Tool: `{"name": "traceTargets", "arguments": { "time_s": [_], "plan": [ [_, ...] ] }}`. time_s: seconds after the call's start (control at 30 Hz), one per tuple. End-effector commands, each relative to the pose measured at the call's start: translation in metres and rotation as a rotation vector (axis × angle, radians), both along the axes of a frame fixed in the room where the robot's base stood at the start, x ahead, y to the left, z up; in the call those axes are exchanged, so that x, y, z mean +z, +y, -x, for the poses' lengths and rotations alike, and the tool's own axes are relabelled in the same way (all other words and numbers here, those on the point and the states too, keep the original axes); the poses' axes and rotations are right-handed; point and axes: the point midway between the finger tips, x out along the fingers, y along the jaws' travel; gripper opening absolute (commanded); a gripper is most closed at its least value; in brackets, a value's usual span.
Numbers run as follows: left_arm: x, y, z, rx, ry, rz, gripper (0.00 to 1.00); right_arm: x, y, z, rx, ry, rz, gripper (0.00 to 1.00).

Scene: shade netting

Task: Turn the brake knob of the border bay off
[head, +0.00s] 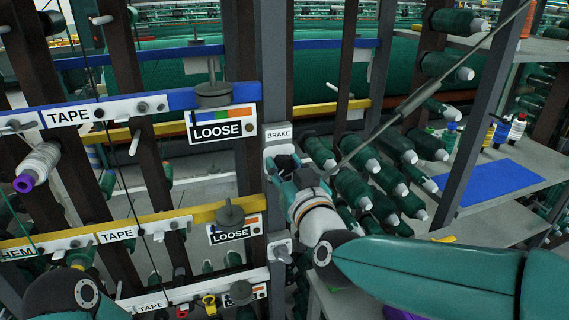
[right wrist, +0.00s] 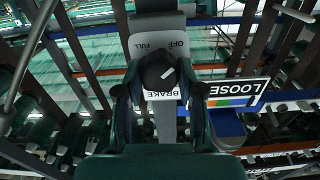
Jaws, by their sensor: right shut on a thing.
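The black brake knob (right wrist: 159,76) sits on a pale plate (right wrist: 160,36) marked OFF and FULL, above the BRAKE label (right wrist: 172,93) in the right wrist view. A white mark on the knob points to the upper right, on the side of OFF. My right gripper (right wrist: 160,92) is shut on this knob, one finger at each side. In the head view my right gripper (head: 284,168) covers most of the knob, just under the BRAKE sign (head: 278,134). No bay name reading BORDER is legible. My left arm shows at the lower left, but its gripper does not.
A second pale control plate (head: 280,246) is lower on the same grey post. LOOSE signs (head: 222,125) and grey hanging weights (head: 213,94) are left of the post. Several green spools (head: 352,187) crowd the right. A blue mat (head: 487,181) lies on a grey shelf.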

Motion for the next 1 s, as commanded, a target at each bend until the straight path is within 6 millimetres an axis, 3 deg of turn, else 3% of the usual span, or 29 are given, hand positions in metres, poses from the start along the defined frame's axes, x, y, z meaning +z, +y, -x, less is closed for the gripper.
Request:
{"name": "traceTargets", "arguments": {
  "time_s": [0.03, 0.6, 0.63, 0.77, 1.0],
  "plan": [
    [0.0009, 0.0000, 0.0000, 0.000, 0.000, 0.000, 0.40, -0.0090, 0.0017, 0.0008, 0.006, 0.016, 0.021, 0.03],
    [0.0016, 0.0000, 0.0000, 0.000, 0.000, 0.000, 0.40, -0.0100, 0.0011, 0.0007, 0.004, 0.005, 0.056, 0.03],
    [0.0016, 0.0000, 0.0000, 0.000, 0.000, 0.000, 0.40, -0.0101, 0.0011, 0.0007, 0.004, 0.005, 0.056, 0.41],
    [0.0017, 0.0000, 0.0000, 0.000, 0.000, 0.000, 0.40, -0.0082, 0.0008, 0.0006, 0.003, 0.001, 0.054, 0.63],
    [0.0020, 0.0000, 0.0000, 0.000, 0.000, 0.000, 0.40, -0.0046, 0.0003, 0.0006, 0.001, -0.006, 0.051, 0.63]
  ]
}}
